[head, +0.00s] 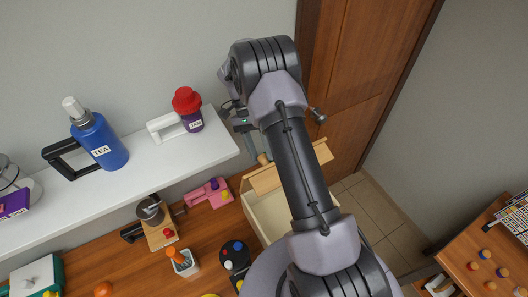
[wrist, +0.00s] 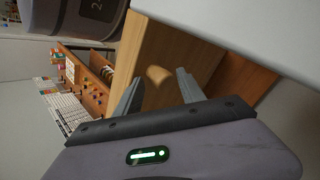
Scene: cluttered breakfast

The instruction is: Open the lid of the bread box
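The bread box (head: 262,217) stands at the right end of the wooden counter, a pale box partly hidden behind my arm. Its wooden lid (head: 266,181) appears raised and tilted, with what looks like the pale inside showing below it. A rounded wooden knob (head: 263,158) sticks out from the lid. In the wrist view the lid (wrist: 188,52) is a broad wooden panel, and the knob (wrist: 157,76) lies between my fingertips. My gripper (wrist: 160,74) is open, its two fingers apart on either side of the knob, with visible gaps. Whether the fingers touch the lid is unclear.
A white shelf (head: 215,150) above the counter holds a blue tea bottle (head: 105,145) and a jam jar (head: 190,110). A pink object (head: 208,194), a grinder (head: 157,225) and a dark item (head: 236,255) stand left of the box. A wooden door (head: 350,60) is behind.

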